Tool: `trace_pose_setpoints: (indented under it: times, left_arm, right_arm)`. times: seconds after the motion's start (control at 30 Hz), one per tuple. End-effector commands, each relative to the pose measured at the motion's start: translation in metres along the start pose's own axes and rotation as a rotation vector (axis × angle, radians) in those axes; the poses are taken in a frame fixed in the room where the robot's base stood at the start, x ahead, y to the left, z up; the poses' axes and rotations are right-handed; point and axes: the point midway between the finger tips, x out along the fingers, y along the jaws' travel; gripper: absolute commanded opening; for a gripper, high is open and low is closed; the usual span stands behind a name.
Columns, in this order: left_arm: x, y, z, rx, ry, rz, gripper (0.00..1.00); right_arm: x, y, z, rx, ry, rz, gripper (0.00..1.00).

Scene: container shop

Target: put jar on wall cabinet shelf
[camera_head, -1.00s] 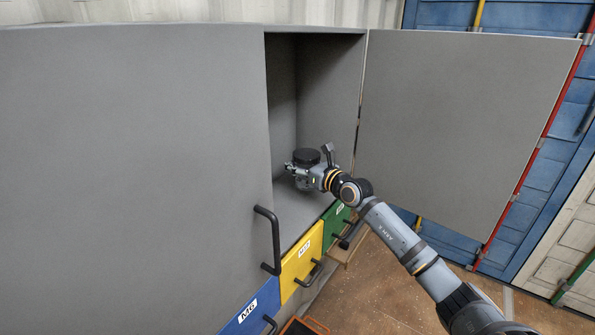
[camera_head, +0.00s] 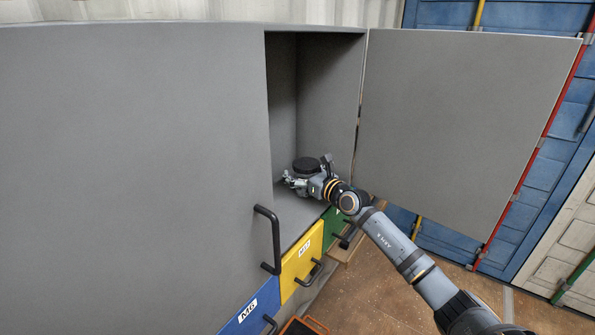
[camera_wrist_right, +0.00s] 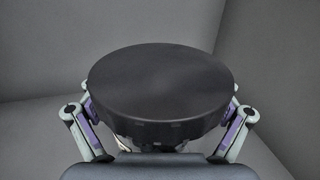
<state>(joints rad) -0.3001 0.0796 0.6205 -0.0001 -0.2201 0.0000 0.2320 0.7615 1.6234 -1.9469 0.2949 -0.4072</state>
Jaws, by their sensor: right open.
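The jar shows as a round black lid (camera_head: 306,163) inside the open cabinet bay, low over the grey cabinet shelf (camera_head: 290,212). In the right wrist view the lid (camera_wrist_right: 160,80) fills the middle and hides most of the jar's body. My right gripper (camera_head: 298,183) reaches in through the doorway at the jar. Its open fingers stand on both sides of the jar below the lid, as the right wrist view also shows (camera_wrist_right: 160,125). The jar looks upright, but its base and its contact with the shelf are hidden. My left gripper is out of view.
The right cabinet door (camera_head: 455,125) stands wide open beside my arm. The closed left door (camera_head: 130,170) has a black handle (camera_head: 275,240) near the opening. Blue, yellow (camera_head: 300,262) and green drawers with handles lie below. Room remains above the jar inside the bay.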

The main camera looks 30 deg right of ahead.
Motion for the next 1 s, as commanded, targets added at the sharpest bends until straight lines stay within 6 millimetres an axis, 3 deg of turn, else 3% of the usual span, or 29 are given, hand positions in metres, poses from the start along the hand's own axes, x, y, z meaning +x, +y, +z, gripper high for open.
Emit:
trace_pose_setpoints:
  times: [0.27, 0.4, 0.6, 0.77, 1.0]
  left_arm:
    - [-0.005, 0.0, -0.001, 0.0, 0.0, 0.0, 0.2]
    - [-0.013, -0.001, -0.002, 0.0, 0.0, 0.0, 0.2]
    - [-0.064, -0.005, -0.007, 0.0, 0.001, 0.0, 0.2]
    - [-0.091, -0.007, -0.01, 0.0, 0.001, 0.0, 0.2]
    - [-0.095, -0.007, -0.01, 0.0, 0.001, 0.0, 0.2]
  right_arm:
    - [-0.005, -0.001, 0.004, -0.005, 0.003, -0.002, 0.85]
    - [-0.029, 0.0, 0.005, -0.01, 0.009, 0.003, 0.85]
    - [-0.065, 0.0, 0.014, -0.002, 0.01, 0.001, 0.85]
    - [-0.095, 0.001, 0.011, -0.002, 0.009, 0.004, 0.85]
    - [-0.117, 0.001, 0.004, -0.001, 0.003, 0.004, 0.85]
